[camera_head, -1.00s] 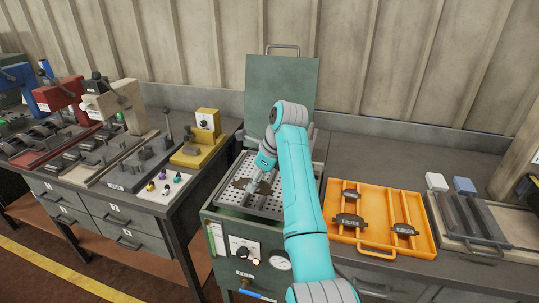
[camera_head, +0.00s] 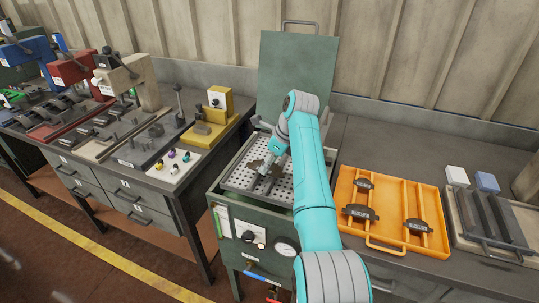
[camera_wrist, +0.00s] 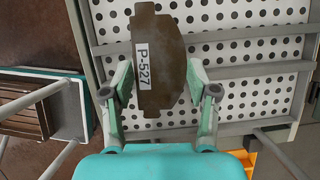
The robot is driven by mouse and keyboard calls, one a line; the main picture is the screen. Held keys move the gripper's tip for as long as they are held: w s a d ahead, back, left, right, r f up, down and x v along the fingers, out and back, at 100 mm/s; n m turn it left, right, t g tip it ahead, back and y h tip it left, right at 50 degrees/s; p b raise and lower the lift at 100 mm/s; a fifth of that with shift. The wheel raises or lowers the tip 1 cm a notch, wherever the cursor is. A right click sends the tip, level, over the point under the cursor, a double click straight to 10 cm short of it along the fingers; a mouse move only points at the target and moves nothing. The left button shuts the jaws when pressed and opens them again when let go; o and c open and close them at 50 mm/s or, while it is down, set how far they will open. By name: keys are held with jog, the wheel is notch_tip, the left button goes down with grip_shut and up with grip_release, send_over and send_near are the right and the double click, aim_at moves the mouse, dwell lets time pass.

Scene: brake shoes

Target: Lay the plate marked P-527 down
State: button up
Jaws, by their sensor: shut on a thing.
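The plate marked P-527 (camera_wrist: 165,62) is a brown, curved-edged piece with a white label, seen large in the wrist view. My gripper (camera_wrist: 160,92) is shut on it, one finger at each side. In the head view the plate (camera_head: 256,165) shows as a dark shape at the end of my gripper (camera_head: 263,172), over the perforated tray (camera_head: 232,181) of the green open-lidded cabinet. The perforated surface lies behind the plate in the wrist view. I cannot tell whether the plate touches it.
The cabinet's green lid (camera_head: 298,80) stands raised at the back. An orange divided tray (camera_head: 384,243) with several dark plates is to the right, beside a rack of dark bars (camera_head: 492,222). A yellow fixture (camera_head: 208,127) and small coloured parts (camera_head: 172,160) are to the left.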

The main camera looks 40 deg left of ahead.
jog(key=shift+f, duration=0.55)
jog(key=shift+f, duration=0.35)
jog(key=o, duration=1.7)
jog(key=shift+r, duration=0.2)
jog(key=shift+r, duration=1.8)
jog(key=shift+s, duration=0.1)
jog(key=shift+s+d, duration=0.45)
jog(key=shift+s, duration=1.5)
jog(key=shift+s+d, duration=0.5)
jog(key=shift+s, duration=1.4)
jog(key=shift+s+d, duration=0.45)
jog(key=shift+s, duration=1.5)
